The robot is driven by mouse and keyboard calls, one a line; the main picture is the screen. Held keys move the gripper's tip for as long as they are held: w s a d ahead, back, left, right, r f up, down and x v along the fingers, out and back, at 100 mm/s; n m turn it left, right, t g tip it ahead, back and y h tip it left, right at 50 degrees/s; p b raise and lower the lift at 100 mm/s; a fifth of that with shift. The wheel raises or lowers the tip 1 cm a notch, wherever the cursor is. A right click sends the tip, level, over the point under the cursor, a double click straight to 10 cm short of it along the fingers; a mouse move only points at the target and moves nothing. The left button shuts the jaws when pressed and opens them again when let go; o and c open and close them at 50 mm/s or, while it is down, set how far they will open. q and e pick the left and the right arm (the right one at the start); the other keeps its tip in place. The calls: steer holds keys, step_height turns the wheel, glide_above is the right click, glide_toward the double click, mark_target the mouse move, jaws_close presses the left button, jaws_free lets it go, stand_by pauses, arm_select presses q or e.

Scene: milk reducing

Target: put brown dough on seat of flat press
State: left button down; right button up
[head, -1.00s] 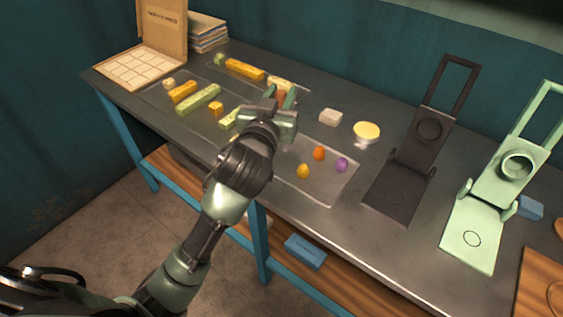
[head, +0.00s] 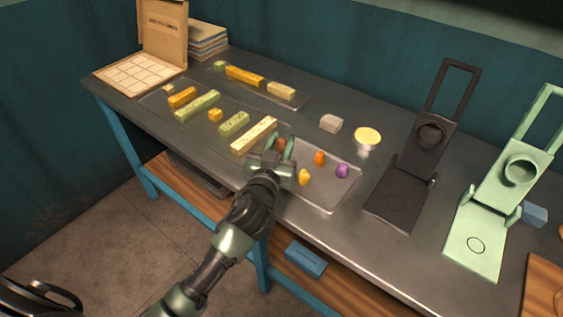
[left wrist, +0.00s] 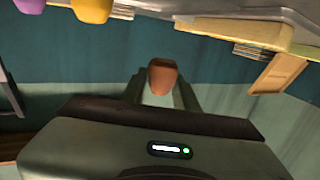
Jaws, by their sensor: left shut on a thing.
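The brown dough (head: 281,143) is a small reddish-brown lump between the fingers of my left gripper (head: 278,150), which is shut on it. The gripper is over the left end of the tray of dough balls and hides part of the lump. In the left wrist view the brown dough (left wrist: 162,76) shows between the fingers of the left gripper (left wrist: 160,90). A dark press (head: 405,190) and a pale green press (head: 478,238) stand open at the right, each with a circle marked on its bare seat. I cannot tell which is the flat one. My right gripper is not in view.
Orange (head: 319,158), yellow (head: 304,178) and purple (head: 342,171) dough balls lie on a grey tray (head: 328,204). Several dough bars lie left. Bare table separates the tray from the dark press.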

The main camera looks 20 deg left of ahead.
arm_select(q)
step_height(320, 180, down, 6)
steer(key=shift+f+b, duration=0.25)
steer(key=shift+b, duration=0.35)
steer(key=shift+f, duration=0.2)
steer(key=c, duration=1.1)
jaws_free()
steer(key=shift+o, duration=0.2)
steer(key=shift+r, duration=0.1)
